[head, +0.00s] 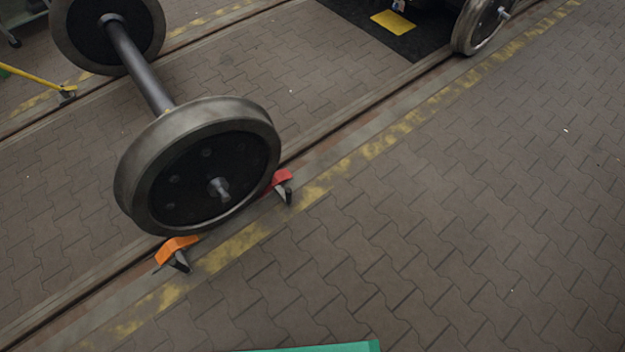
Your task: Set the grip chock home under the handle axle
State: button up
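A wheelset stands on the rails at the left, its near wheel (205,165) joined by a dark axle (140,65) to a far wheel (100,30). An orange chock (176,247) with a dark grip sits on the near rail at the wheel's lower left. A red chock (280,178) with a dark grip sits on the same rail at the wheel's right, partly hidden by it. Both look close against the wheel; I cannot tell whether they touch it. I cannot tell which one is the grip chock. My gripper is not in view.
Another wheel (480,22) stands on the near rail at the top right, beside a dark mat with a yellow plate (393,23). A yellow bar (35,80) slants at the far left.

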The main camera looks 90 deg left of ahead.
aim_at(279, 177)
jog(key=z, duration=0.05)
jog(key=i, duration=1)
jog(key=u, duration=3.6)
jog(key=i, duration=1.05)
jog(key=z, duration=0.05)
